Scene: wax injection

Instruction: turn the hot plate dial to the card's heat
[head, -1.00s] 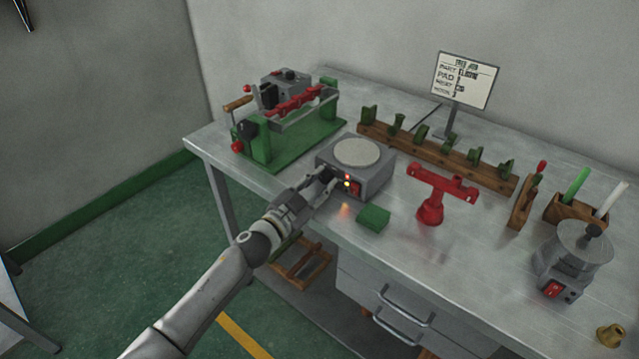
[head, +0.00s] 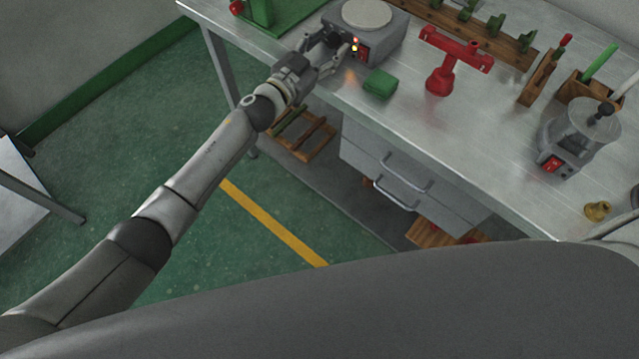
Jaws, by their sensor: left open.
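The hot plate (head: 387,40) is a grey box with a round pale plate (head: 367,13) on top, standing near the table's front edge. Its front face has small lit red and yellow lights and a red switch (head: 363,52). My left gripper (head: 328,46) is open at the left part of that front face, its fingers on either side of the dark dial (head: 331,38). The fingers largely hide the dial, so its setting and any contact cannot be told. The card is out of view now. My right gripper is not in view.
A green block (head: 380,84) lies just in front of the hot plate. A red stand (head: 440,75) is to its right. A grey pot with a red switch (head: 575,140) and a brass piece (head: 597,211) are farther right. Drawers (head: 400,170) sit below the tabletop.

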